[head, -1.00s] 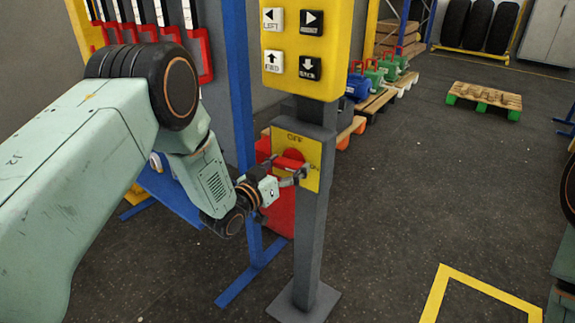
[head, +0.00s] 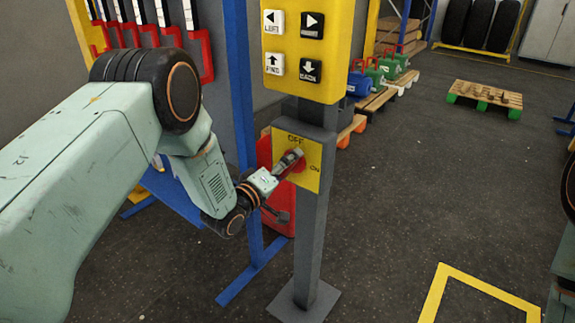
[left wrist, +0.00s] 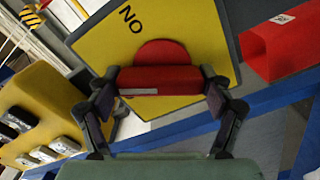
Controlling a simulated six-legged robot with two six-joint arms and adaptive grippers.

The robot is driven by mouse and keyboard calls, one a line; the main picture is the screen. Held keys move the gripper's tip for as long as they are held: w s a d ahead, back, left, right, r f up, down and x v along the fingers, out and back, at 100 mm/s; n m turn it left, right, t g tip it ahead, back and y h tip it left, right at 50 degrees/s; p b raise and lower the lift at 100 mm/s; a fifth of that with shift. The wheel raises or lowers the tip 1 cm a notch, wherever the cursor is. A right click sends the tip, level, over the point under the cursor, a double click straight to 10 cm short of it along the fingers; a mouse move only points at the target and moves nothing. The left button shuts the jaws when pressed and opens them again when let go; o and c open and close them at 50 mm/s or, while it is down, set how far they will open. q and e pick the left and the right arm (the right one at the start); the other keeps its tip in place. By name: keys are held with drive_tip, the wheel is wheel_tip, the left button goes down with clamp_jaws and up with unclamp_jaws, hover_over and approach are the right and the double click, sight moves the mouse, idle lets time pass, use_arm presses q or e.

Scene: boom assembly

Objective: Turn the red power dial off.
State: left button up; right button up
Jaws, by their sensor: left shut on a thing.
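The red power dial (head: 298,166) is on a yellow plate (head: 312,182) on the grey post. The plate's OFF label is above the dial and its ON label to the right. In the left wrist view, the dial's red handle (left wrist: 160,80) lies between my two fingertips, in front of its round red base. My left gripper (head: 289,182) is at the dial and shut on it, with one finger across the dial's front in the head view. That finger partly hides the dial, so I cannot tell which label it points to. My right gripper is out of view.
A yellow button box (head: 308,45) is above the plate on the same post. A blue upright (head: 238,90) and a red box (head: 283,218) stand close behind the post. A low pallet (head: 484,98) is at the far right. The dark floor between is clear.

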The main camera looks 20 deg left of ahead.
use_arm(q)
drive_tip(key=n, duration=0.5)
drive_tip(key=shift+n, duration=0.3)
idle(0.5)
drive_tip(key=o, duration=1.1)
drive_tip(key=shift+w+d, duration=0.1)
drive_tip(key=shift+s+a, duration=0.3)
drive_tip(key=shift+s, duration=0.2)
drive_tip(key=v, duration=1.1)
